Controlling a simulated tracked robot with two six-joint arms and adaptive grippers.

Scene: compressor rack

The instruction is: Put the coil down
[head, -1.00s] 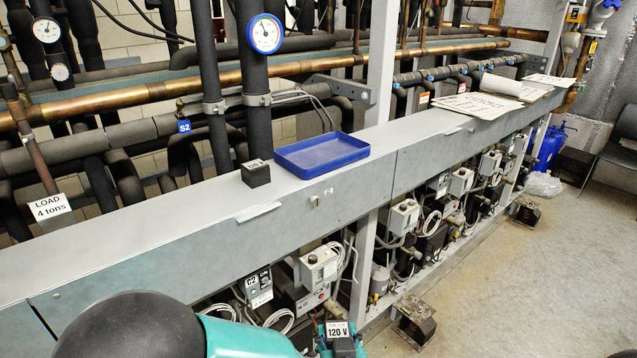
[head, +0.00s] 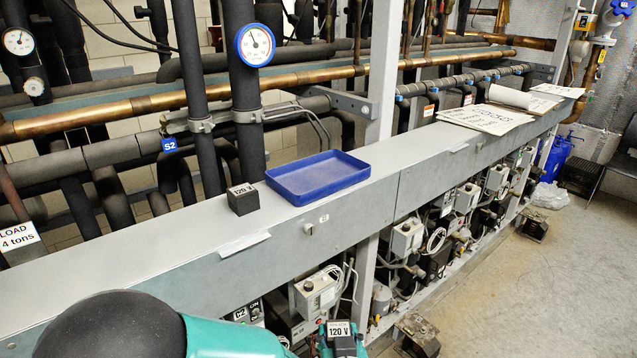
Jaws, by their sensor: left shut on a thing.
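A black coil (head: 340,332) with a white "120 V" label shows at the bottom edge of the head view. My left gripper (head: 341,347) is shut on it, and the lower part of both is cut off by the frame edge. The held coil is in front of the rack's face, apart from the ledge. A second black block (head: 243,201), also labelled "120 V", sits on the grey ledge (head: 150,252), just left of a blue tray (head: 318,176). The tray looks empty. My right gripper is not in view.
Papers (head: 482,118) lie farther along the ledge at the right. A vertical pipe with a blue-rimmed gauge (head: 255,45) stands behind the block. Control boxes and wiring fill the rack below the ledge. The ledge is clear left of the block.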

